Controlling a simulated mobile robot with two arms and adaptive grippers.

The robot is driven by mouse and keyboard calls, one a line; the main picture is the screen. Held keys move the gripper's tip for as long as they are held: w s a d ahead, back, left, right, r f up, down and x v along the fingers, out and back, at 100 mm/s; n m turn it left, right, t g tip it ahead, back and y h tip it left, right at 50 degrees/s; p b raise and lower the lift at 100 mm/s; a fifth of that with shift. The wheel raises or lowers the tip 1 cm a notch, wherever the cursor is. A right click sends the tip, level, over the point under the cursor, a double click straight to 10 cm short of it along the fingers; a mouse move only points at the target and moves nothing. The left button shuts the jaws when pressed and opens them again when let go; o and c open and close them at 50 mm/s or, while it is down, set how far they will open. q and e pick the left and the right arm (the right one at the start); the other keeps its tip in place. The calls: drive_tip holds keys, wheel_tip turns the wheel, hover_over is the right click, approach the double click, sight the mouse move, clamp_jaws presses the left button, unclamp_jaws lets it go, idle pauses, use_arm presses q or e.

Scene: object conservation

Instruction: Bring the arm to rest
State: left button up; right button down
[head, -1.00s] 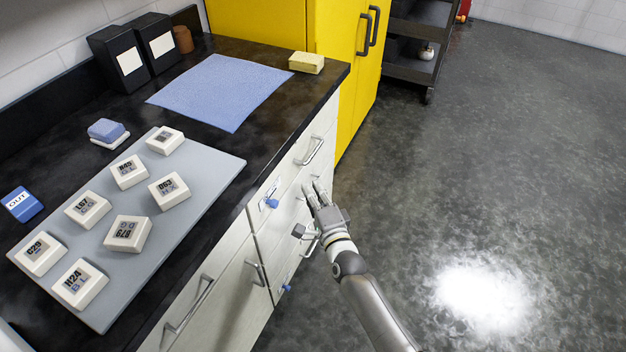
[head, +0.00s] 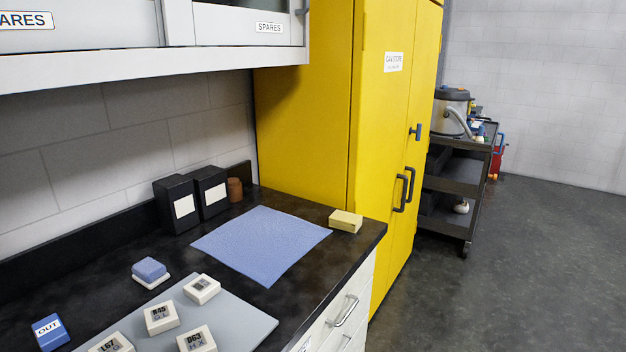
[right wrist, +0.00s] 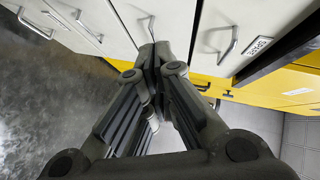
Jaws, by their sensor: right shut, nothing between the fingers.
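My right gripper (right wrist: 155,62) fills the middle of the right wrist view. Its fingers meet at the tips and hold nothing. White drawer fronts (right wrist: 215,28) with metal handles lie beyond the fingers, and the gripper appears apart from them. In the head view neither gripper nor arm shows. The black worktop (head: 120,245) there carries a grey board (head: 245,322) with several white labelled blocks, such as one marked D63 (head: 197,341).
A blue cloth (head: 262,243), a yellow block (head: 345,221), a blue-and-white piece (head: 149,271) and black boxes (head: 177,206) stand on the worktop. A yellow cabinet (head: 320,130) and a dark trolley (head: 462,180) stand beyond. The floor at right (head: 540,260) is clear.

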drive_tip(key=s+d+f+n+g+h+p, duration=0.1)
drive_tip(key=s+d+f+n+g, duration=0.25)
drive_tip(key=s+f, duration=0.6)
drive_tip(key=s+d+f+n+g+p, duration=0.1)
drive_tip(key=s+d+f+n+g, duration=0.2)
drive_tip(key=s+f, duration=0.65)
drive_tip(key=s+d+f+n+g, duration=0.2)
drive_tip(key=s+f, duration=0.1)
drive_tip(key=s, duration=0.5)
drive_tip(key=s+d+f+n+g+h, duration=0.1)
drive_tip(key=s+d+f+n+g, duration=0.1)
drive_tip(key=s, duration=0.6)
drive_tip(key=s+d+f+n+g+h+p, duration=0.1)
drive_tip(key=s+d+f+n+g, duration=0.2)
drive_tip(key=s+f, duration=0.3)
drive_tip(key=shift+s+f+n, duration=0.15)
drive_tip(key=shift+s+n, duration=0.5)
drive_tip(key=shift+s, duration=0.35)
